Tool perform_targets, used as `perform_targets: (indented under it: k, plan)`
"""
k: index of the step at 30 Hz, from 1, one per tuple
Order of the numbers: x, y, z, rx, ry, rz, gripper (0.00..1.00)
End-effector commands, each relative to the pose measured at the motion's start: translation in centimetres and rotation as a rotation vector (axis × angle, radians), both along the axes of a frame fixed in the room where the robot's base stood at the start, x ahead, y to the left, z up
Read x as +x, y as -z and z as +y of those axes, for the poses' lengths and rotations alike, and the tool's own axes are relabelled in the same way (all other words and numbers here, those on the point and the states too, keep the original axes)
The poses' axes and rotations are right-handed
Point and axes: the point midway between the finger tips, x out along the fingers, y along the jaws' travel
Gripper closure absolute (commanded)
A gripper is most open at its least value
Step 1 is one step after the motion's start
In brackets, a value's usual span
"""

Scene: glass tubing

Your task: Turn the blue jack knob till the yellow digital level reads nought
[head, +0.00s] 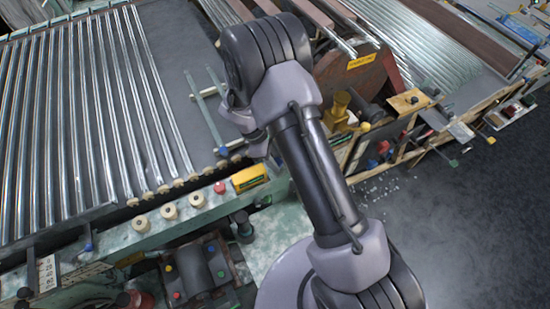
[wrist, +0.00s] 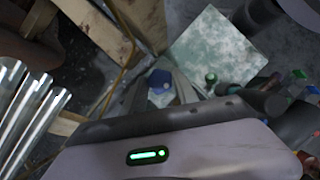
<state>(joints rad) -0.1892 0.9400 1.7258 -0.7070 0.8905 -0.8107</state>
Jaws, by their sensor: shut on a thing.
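The blue jack knob (wrist: 160,79) shows in the wrist view between the fingers of my gripper (wrist: 160,92). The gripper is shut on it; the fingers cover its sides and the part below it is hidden. In the head view my own arm and wrist hide the fingertips and the knob they hold. A yellow box with a small dark display, which looks like the digital level (head: 250,177), sits on the green bench edge just left of my arm. Its reading is too small to make out.
Long glass tubes (head: 90,120) lie side by side on the rack at left. Cream rollers (head: 169,211) and a red button (head: 220,187) line the green rail. A brass fitting (head: 340,108) stands right of my arm. Dark floor (head: 450,240) is mostly clear at lower right.

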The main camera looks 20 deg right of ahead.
Motion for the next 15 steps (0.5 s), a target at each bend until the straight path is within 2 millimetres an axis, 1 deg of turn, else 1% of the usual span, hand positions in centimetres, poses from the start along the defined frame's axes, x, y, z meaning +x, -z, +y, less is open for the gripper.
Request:
perform_targets:
  k: [8, 9, 10, 15]
  plan:
    - [0.01, -0.01, 0.01, 0.0, 0.0, 0.0, 1.0]
    - [0.01, 0.0, 0.0, 0.0, 0.0, 0.0, 0.58]
    - [0.01, -0.01, 0.01, 0.0, 0.0, 0.0, 0.56]
    - [0.0, 0.0, 0.0, 0.0, 0.0, 0.0, 0.56]
